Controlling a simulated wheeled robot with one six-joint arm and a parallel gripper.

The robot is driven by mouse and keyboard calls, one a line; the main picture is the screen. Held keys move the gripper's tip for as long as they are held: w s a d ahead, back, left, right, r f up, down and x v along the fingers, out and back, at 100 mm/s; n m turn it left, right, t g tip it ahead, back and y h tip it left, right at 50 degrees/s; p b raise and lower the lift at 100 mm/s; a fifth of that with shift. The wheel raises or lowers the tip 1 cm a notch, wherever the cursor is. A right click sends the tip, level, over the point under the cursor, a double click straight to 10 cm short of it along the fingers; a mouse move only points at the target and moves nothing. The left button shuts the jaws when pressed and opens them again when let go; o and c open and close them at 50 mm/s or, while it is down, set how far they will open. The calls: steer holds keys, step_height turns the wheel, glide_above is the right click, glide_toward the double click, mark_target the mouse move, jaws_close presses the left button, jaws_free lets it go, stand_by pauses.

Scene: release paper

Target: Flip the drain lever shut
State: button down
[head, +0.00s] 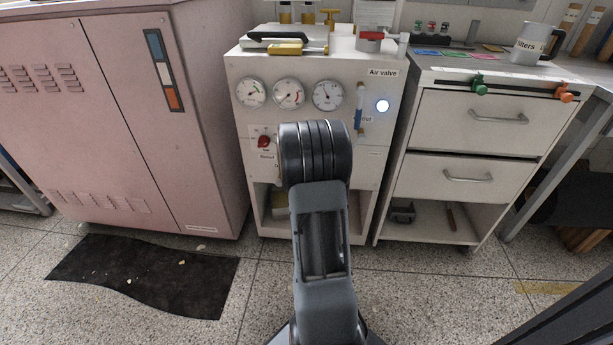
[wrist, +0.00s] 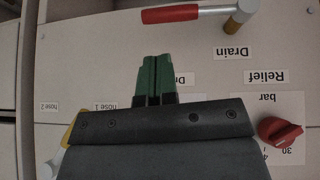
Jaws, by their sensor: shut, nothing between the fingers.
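The drain lever (wrist: 172,14) has a red grip and a silver arm. In the wrist view it lies sideways across the top, joined at its right end to a brass valve stem (wrist: 236,22). An upside-down "Drain" label (wrist: 232,51) is just below it on the pale panel. My gripper (wrist: 155,58) has green fingertips pressed together with nothing between them. In that picture the tips are below the lever's red grip, apart from it. In the head view my arm hides the gripper, and I cannot make out the lever.
A red relief knob (wrist: 281,131) sits right of my gripper in the wrist view; it also shows in the head view (head: 264,142). Round gauges (head: 289,93) line the cabinet front above.

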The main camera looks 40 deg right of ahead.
steer(key=p+v, duration=0.1)
steer(key=v, duration=0.6)
stand_by(0.5)
steer(key=s+a+r+n+y+p, duration=0.1)
steer(key=s+a+r+n+p, duration=0.1)
steer(key=a+r+p, duration=0.85)
steer(key=s+a+r+n+y+p, duration=0.15)
steer(key=a+r+p, duration=0.5)
steer(key=r, duration=0.65)
steer(key=s+a+r+n+y+p, duration=0.1)
steer(key=s+a+r+n+p, duration=0.2)
steer(key=s+a+r+p, duration=0.2)
steer(key=s+a+r+n+y+p, duration=0.2)
steer(key=s+a+r+p, duration=0.3)
steer(key=a+r+p, duration=0.5)
steer(key=shift+s+a+r+n+p, duration=0.2)
steer(key=shift+s+r+n+p, duration=0.15)
steer(key=shift+r+n+p, duration=0.35)
steer(key=shift+d, duration=0.15)
